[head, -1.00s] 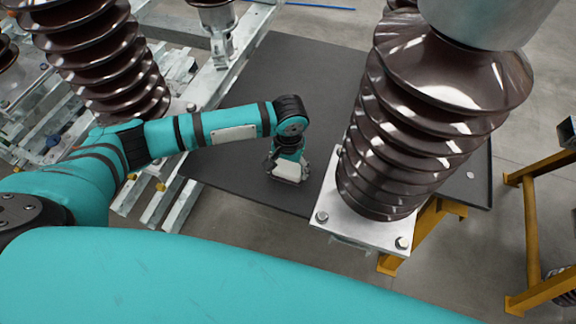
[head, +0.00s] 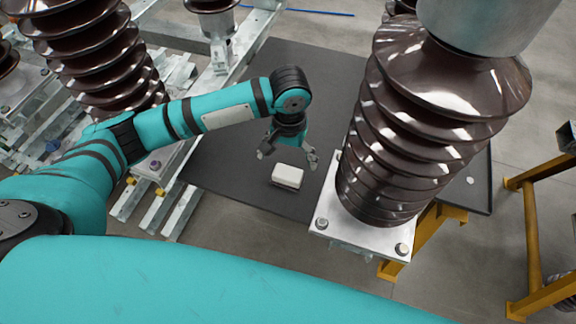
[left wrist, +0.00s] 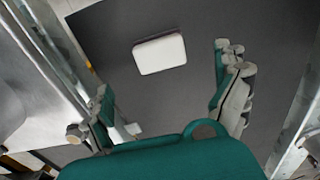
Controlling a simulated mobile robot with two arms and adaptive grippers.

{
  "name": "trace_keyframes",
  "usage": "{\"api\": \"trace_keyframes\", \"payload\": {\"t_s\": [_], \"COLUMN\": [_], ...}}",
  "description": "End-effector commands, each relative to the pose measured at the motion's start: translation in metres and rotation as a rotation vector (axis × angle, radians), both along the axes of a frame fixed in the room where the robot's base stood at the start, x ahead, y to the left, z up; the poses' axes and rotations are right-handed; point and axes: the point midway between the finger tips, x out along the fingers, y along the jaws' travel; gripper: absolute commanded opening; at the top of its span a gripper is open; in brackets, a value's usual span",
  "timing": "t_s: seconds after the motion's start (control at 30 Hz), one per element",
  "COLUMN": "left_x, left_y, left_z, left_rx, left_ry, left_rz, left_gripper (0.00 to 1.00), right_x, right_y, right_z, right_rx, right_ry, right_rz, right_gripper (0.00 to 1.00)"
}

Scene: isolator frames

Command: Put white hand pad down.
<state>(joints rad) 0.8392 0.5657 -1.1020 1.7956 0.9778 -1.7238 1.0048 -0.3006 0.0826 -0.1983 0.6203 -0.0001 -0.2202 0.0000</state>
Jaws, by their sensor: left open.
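In the left wrist view the open fingers (left wrist: 175,115) stand to either side, clear of the pad. My right gripper is in neither view.
A large brown ribbed insulator (head: 420,130) on a metal plate stands close to the right of the pad. Another brown insulator (head: 95,50) and metal rails stand at the left. A yellow frame (head: 530,240) is at the far right. The table's left part is clear.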

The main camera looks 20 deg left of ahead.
Motion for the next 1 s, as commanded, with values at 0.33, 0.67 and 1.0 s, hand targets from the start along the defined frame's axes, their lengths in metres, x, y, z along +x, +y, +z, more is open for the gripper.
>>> {"api": "trace_keyframes", "payload": {"t_s": [0.33, 0.67, 1.0], "left_x": [0.0, 0.0, 0.0], "left_y": [-0.001, -0.001, -0.001], "left_z": [0.037, 0.037, 0.037], "left_rx": [-0.001, 0.0, 0.0], "left_ry": [0.001, 0.001, 0.002], "left_rz": [-0.001, 0.0, 0.0], "left_gripper": [0.99, 0.99, 0.99], "right_x": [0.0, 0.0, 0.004], "right_y": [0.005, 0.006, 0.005], "right_z": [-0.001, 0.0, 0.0], "right_rx": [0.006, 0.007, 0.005], "right_ry": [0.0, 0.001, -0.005], "right_rz": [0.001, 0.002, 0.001], "right_gripper": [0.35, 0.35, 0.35]}}
